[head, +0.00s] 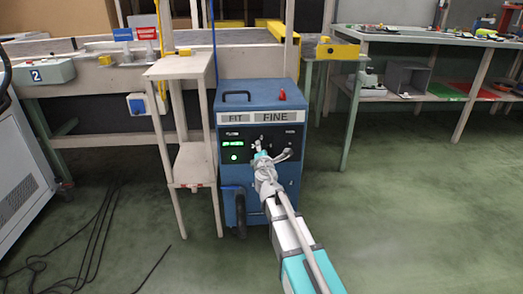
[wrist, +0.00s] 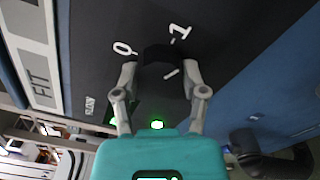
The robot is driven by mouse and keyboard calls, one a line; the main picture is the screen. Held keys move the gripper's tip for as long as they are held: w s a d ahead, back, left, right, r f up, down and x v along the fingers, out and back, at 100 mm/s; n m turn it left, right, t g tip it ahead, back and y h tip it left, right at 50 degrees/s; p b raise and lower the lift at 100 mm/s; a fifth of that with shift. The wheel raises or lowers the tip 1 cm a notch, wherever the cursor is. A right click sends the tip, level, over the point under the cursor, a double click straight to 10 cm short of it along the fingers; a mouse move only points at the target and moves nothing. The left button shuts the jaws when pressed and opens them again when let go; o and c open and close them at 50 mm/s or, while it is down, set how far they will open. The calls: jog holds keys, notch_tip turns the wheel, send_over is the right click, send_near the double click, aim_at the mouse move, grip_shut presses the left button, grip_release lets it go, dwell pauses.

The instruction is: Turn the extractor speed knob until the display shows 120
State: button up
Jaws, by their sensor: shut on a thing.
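The blue extractor cabinet (head: 258,97) stands in the middle of the head view, marked "FIT" and "FINE". Its dark front panel carries a small green display (head: 235,144), too small to read. My gripper (head: 262,153) is at the panel, right of the display, and its arm hides part of the panel. In the wrist view my gripper (wrist: 160,70) has a finger on each side of a black knob (wrist: 160,53) and is shut on it. White marks "0" and "1" stand by this knob. I cannot read a speed label on it.
A green lamp (head: 234,157) glows below the display and also shows in the wrist view (wrist: 157,124). A red button (head: 282,95) and a black handle sit on the cabinet top. A wooden stand (head: 178,68) is close on the left. Cables (head: 92,235) lie on the floor.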

jog(key=shift+m, duration=0.9)
jog(key=shift+w, duration=0.1)
jog(key=o, duration=1.1)
jog(key=shift+o, duration=0.2)
jog(key=s, duration=1.2)
jog(key=shift+d, duration=0.25)
